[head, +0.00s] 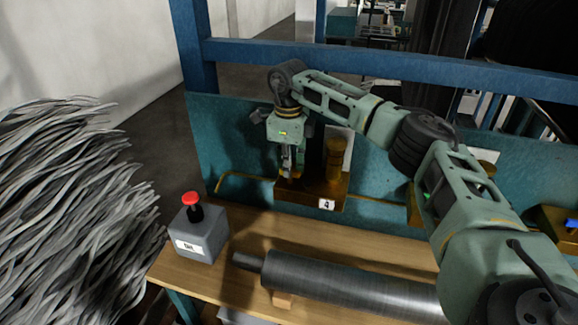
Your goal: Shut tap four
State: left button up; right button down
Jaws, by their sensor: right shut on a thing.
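Tap four is a brass block (312,193) with a white label reading 4, on the back of the wooden bench. A brass cylinder stands up on the block's right part. My right gripper (287,172) points down at the left part of the block and is shut on the tap's handle there. The fingers and wrist hide most of that handle, so its angle cannot be told. My left gripper is not in view.
A grey box with a red button (202,240) stands at the bench's left end. A grey metal roller (345,285) lies along the front of the bench. More brass taps (555,222) sit to the right. A pile of grey strands (75,200) is at the left.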

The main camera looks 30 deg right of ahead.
jog(key=shift+w+r, duration=0.1)
jog(key=shift+r, duration=0.05)
jog(key=c, duration=1.8)
grip_release()
notch_tip(320, 180, up, 12)
jog(key=shift+f, duration=0.1)
